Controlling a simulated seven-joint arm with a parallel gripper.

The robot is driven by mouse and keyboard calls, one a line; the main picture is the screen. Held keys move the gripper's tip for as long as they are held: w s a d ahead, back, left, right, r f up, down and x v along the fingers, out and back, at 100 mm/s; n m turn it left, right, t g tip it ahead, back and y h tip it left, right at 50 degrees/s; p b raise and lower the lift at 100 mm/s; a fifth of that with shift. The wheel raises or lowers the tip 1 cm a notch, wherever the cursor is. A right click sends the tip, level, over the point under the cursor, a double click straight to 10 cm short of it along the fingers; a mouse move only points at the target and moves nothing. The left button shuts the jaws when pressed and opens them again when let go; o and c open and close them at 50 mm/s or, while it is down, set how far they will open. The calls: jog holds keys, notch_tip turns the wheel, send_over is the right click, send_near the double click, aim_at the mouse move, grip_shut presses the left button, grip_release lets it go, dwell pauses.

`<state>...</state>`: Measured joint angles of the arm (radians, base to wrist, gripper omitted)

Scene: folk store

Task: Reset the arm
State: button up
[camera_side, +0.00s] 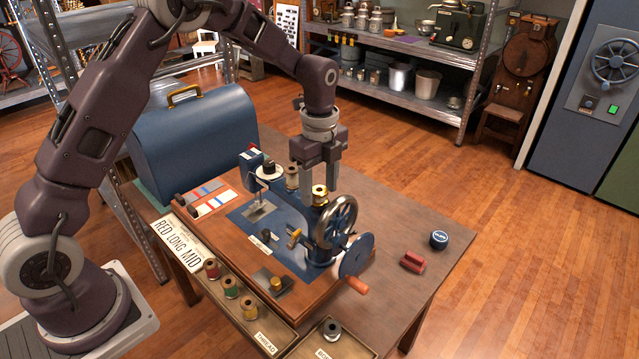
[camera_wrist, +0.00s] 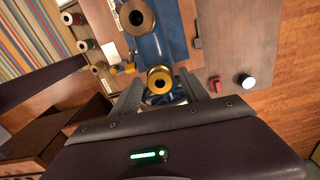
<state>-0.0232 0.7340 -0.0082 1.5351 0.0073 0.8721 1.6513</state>
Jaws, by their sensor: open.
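My gripper (camera_side: 319,178) points down over the blue sewing machine (camera_side: 320,225) on the wooden table. In the wrist view my gripper (camera_wrist: 162,92) has its two fingers apart, with a brass spool-like piece (camera_wrist: 160,80) showing between them. In the side view this brass piece (camera_side: 320,194) is at the top of the machine, just below the fingers. I cannot tell whether the fingers touch it. A thread spool (camera_side: 292,177) stands on the machine behind the gripper. The handwheel (camera_side: 337,222) and the crank disc (camera_side: 357,255) are on the machine's right end.
A blue domed case (camera_side: 195,135) stands at the table's back left. A thread tray (camera_side: 255,325) with several spools runs along the front. A red block (camera_side: 412,262) and a round blue tin (camera_side: 439,240) lie on the right. The table's back right is clear.

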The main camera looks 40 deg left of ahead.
jog(key=c, duration=0.8)
jog(key=shift+c, duration=0.3)
jog(key=shift+r, duration=2.75)
